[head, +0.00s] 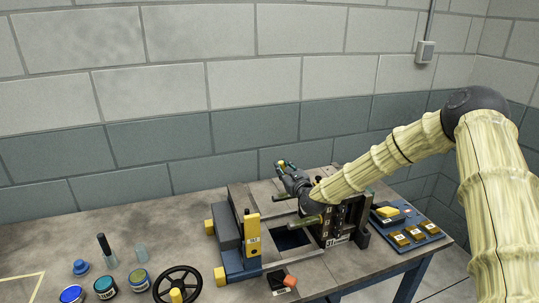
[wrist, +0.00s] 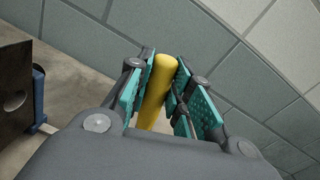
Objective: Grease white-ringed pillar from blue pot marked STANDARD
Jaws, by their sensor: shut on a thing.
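My gripper (head: 284,166) is over the far side of the mould, near the wall. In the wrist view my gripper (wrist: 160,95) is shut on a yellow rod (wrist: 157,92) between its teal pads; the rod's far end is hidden. Olive-coloured pillars, one of them at the front (head: 310,222), stick out sideways from the dark mould half (head: 352,215). I cannot make out a white ring on any pillar. Several pots stand at the front left: a blue-topped pot (head: 72,294), a teal-topped pot (head: 105,286) and another pot (head: 139,280). Their labels are too small to read.
A black handwheel (head: 178,282) and a yellow-tagged clamp block (head: 252,232) stand left of the mould opening. A dark upright handle (head: 105,246) and clear glass (head: 141,253) are behind the pots. A blue tray (head: 418,240) lies right. The table's back left is clear.

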